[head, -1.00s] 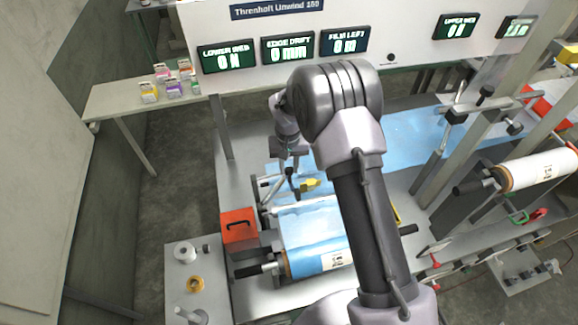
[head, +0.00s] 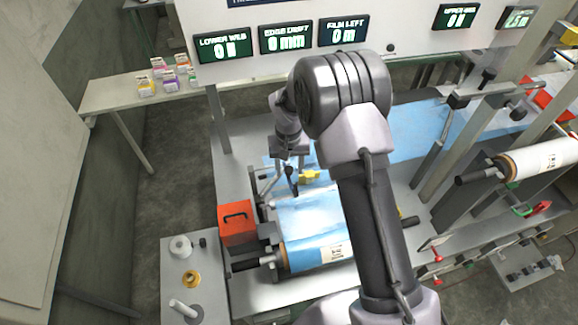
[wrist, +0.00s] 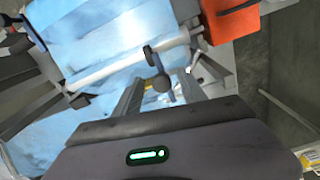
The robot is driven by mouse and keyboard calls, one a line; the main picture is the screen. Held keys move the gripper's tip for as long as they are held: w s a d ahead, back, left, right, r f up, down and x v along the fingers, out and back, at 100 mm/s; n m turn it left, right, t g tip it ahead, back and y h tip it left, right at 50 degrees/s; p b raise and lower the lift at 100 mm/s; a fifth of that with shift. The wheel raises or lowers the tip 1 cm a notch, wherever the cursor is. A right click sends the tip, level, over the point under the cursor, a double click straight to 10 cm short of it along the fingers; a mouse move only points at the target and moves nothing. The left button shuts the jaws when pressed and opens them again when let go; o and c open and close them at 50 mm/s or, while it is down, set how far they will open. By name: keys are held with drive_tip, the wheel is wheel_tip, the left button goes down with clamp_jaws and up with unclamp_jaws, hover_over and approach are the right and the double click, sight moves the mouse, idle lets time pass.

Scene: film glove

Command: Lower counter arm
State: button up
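A dark lever with a ball knob (wrist: 162,83) and a small round end, probably the counter arm, stands over a pale roller (wrist: 115,70) and blue film in the wrist view. My gripper (wrist: 158,84) is open, with one finger on each side of the knob; I cannot tell whether they touch it. In the head view my gripper (head: 284,182) points down at the left end of the blue film web (head: 300,215), beside a yellow part (head: 309,176). The blue film roll (head: 312,253) lies in front of it. My arm hides part of the web.
An orange box (head: 237,220) stands left of the film roll. A side table (head: 180,260) holds a white spool and a brass ring. Displays (head: 285,38) hang behind. A white film roll (head: 540,158) and posts stand at right. Floor at left is clear.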

drive_tip(key=shift+w, duration=0.15)
drive_tip(key=shift+r, duration=0.1)
wheel_tip(320, 180, up, 17)
drive_tip(key=p, duration=0.1)
drive_tip(key=shift+a, duration=0.2)
drive_tip(key=shift+r, duration=0.1)
drive_tip(key=s+d+f+m+t+y+b, duration=0.1)
drive_tip(key=s+d+m+t+b, duration=0.15)
drive_tip(key=s+b, duration=0.6)
drive_tip(key=s+d+m+t+y+b, duration=0.1)
drive_tip(key=s+d+b, duration=0.3)
drive_tip(key=s+b, duration=0.5)
drive_tip(key=s+f+m+t+b, duration=0.1)
drive_tip(key=s+f+t+b, duration=0.1)
drive_tip(key=s+f+b, duration=0.3)
drive_tip(key=s+f, duration=0.3)
drive_tip(key=s, duration=0.3)
drive_tip(key=shift+s+d, duration=0.3)
drive_tip(key=shift+d, duration=0.1)
